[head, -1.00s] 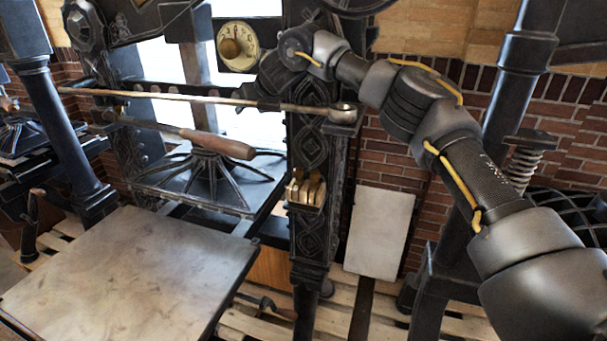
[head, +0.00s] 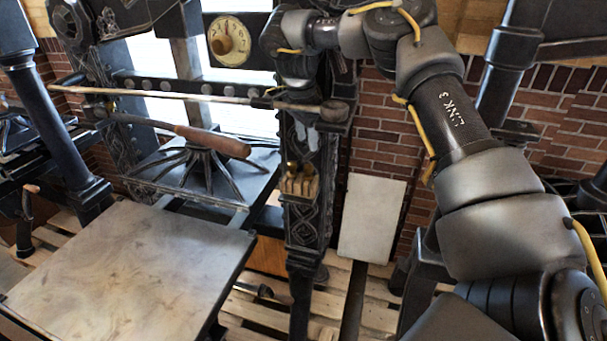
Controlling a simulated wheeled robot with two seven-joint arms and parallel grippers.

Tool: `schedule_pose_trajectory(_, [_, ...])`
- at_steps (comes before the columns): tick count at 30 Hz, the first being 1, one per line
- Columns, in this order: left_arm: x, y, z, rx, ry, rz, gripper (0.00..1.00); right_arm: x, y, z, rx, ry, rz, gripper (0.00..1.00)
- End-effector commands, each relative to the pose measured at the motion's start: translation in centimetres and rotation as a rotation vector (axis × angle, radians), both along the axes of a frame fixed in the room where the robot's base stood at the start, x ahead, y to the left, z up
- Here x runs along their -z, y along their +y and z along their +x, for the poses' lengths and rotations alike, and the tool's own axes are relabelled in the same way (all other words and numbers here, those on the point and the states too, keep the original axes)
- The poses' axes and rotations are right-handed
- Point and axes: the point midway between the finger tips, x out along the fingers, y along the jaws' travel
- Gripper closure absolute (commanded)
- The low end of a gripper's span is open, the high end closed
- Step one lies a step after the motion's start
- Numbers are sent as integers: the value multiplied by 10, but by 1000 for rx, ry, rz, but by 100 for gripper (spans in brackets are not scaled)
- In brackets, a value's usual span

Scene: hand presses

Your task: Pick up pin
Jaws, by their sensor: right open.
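I cannot single out the pin for certain. A small brass piece (head: 292,167) stands at a ledge with wooden blocks (head: 300,186) on the dark ornate post of the hand press. My right arm comes in from the right and bends down at the wrist in front of the upper post. My right gripper (head: 276,91) is small and dark there, near the long bar, above and apart from the ledge. Its fingers are open and hard to make out against the press; I see nothing held. My left gripper is not in view.
A long bar (head: 200,97) ends in a round knob by the post. A wooden-handled lever (head: 215,140) lies below it. A flat press bed (head: 125,262) fills the lower left. A pale panel (head: 371,218) leans on the brick wall. A round dial (head: 229,40) hangs above.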

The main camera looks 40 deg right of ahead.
Motion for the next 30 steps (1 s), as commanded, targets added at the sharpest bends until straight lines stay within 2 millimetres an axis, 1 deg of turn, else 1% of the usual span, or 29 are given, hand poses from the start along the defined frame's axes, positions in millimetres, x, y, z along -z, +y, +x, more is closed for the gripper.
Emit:
schedule_pose_trajectory(4, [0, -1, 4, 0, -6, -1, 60, 24, -2, 0, 0, 5, 3, 51])
schedule_pose_trajectory(9, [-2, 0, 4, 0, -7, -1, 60, 46, -4, 0, -1, 2, 2, 51])
schedule_pose_trajectory(12, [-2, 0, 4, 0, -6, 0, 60, 51, -5, 0, 0, -1, 1, 51])
schedule_pose_trajectory(17, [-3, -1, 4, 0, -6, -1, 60, 54, -5, 0, 0, -1, 1, 51])
schedule_pose_trajectory(20, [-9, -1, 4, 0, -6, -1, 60, 63, -8, 1, 1, 1, 2, 51])
schedule_pose_trajectory(26, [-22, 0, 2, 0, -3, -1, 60, 89, -13, 3, 0, 3, 1, 51])
schedule_pose_trajectory(30, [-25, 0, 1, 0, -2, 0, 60, 102, -14, 3, 1, 1, 0, 51])
